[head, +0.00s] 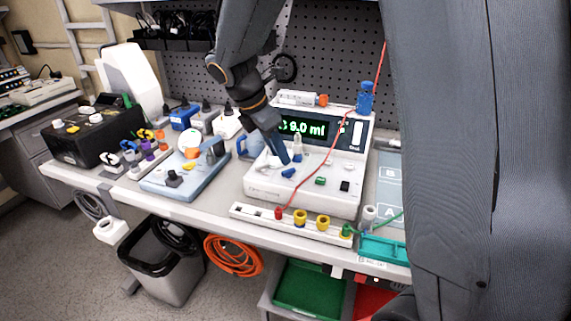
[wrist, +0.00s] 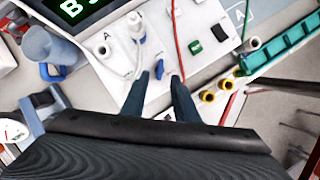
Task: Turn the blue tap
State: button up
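The white infusion pump (head: 262,186) stands on the bench with a lit green display (head: 303,127). The small blue tap (head: 289,173) sits on its sloped front panel; it also shows in the wrist view (wrist: 160,69). My gripper (head: 283,160) reaches down from above, close to the tap. In the wrist view, its two dark fingers (wrist: 160,80) are apart with nothing held between them. The tap shows in line with the gap, just beyond the fingertips. I cannot tell whether a finger touches it.
A white connector with a blue collar (wrist: 142,38) and a red line (wrist: 177,45) are close to the fingers. Green (head: 320,181) and black (head: 345,186) switches sit right of the tap. A rail with yellow fittings (head: 300,217) lies in front. A blue-grey device (head: 160,185) stands left.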

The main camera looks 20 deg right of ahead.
aim_at(288, 170)
jog(key=shift+p+x, duration=0.4)
jog(key=shift+x, duration=2.35)
grip_shut()
